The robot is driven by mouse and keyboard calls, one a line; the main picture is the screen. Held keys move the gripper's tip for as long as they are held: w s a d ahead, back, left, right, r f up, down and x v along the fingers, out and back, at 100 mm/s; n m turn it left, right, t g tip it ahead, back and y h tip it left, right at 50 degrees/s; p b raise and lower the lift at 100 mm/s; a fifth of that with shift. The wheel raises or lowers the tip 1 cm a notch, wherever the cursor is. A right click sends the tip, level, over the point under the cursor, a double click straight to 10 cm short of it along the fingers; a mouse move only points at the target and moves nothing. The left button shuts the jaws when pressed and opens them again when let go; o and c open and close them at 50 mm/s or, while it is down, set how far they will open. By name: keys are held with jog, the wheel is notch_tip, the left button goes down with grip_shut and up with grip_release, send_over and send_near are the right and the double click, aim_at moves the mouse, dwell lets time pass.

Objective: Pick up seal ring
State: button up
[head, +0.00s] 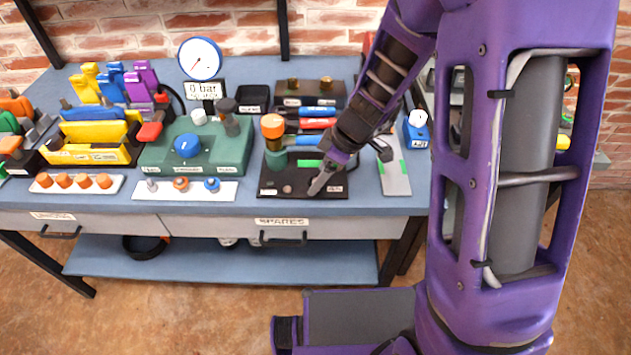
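No seal ring can be made out for certain. A dark plate (300,191) on the bench holds a small pale round piece (287,189), too small to identify. My gripper (317,188) points down over the right part of this plate. Its fingers look close together, but their gap is too small to judge. I cannot tell whether it touches the plate or holds anything. The gripper hides part of the plate behind it.
An orange-topped green post (273,135) stands at the plate's left rear. A green box with a blue knob (187,146) is further left. Blue and red-handled tools (312,124) lie behind. A light grey plate (395,182) lies to the right. The bench's front strip is clear.

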jog(key=shift+f, duration=0.1)
grip_shut()
notch_tip(320, 180, up, 10)
jog(key=p, duration=0.1)
jog(key=shift+p, duration=0.4)
dwell(0.4)
